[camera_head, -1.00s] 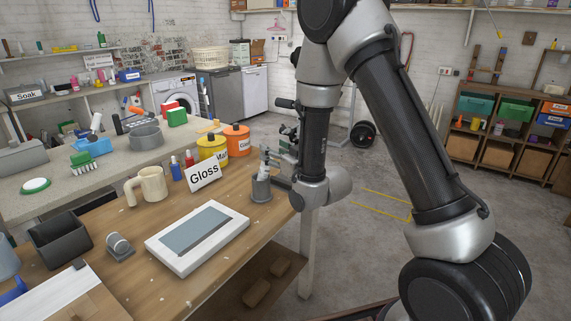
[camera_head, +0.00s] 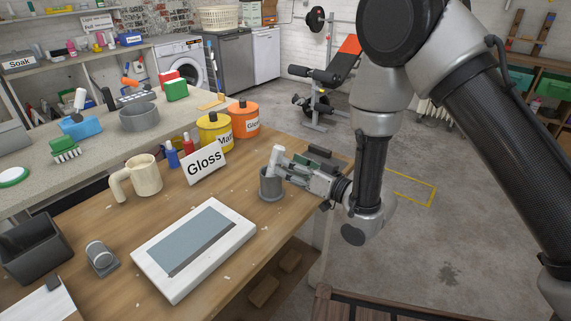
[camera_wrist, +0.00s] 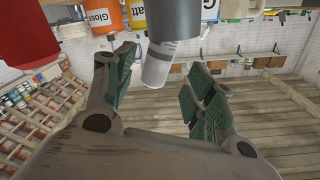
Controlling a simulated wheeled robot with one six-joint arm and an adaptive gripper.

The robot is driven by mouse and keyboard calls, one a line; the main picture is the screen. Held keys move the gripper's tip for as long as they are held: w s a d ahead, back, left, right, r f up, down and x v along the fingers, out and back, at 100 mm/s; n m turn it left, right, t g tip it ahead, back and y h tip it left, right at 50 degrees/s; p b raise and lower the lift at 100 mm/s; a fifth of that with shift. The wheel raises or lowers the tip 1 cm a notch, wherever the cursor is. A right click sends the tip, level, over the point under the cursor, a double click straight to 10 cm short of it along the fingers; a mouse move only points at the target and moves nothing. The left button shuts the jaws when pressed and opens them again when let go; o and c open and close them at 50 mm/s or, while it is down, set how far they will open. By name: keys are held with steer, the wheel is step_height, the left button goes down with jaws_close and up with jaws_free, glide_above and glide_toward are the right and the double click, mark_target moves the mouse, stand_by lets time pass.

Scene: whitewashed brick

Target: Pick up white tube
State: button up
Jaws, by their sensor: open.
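The white tube (camera_head: 276,160) stands slightly tilted in a grey cup (camera_head: 270,187) on the wooden workbench, near its right edge. In the wrist view the scene looks inverted: the tube (camera_wrist: 158,66) juts from the cup (camera_wrist: 175,20) between my two fingers. My gripper (camera_head: 292,168) reaches in from the right, just beside the tube above the cup's rim. In the wrist view my gripper (camera_wrist: 162,72) is open, with its green pads on either side of the tube and gaps showing. The tube's lower end is hidden in the cup.
A "Gloss" sign (camera_head: 206,164), a yellow can (camera_head: 214,132) and an orange can (camera_head: 243,119) stand behind the cup. A cream mug (camera_head: 143,176), a white framed panel (camera_head: 195,247), a small grey holder (camera_head: 101,258) and a dark bin (camera_head: 36,247) lie leftward.

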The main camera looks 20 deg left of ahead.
mark_target(276, 157)
steer(key=x, duration=0.6)
steer(key=shift+w, duration=0.15)
jaws_close()
steer(key=shift+r, duration=0.1)
step_height(276, 157, up, 10)
steer(key=shift+f, duration=0.1)
stand_by(0.4)
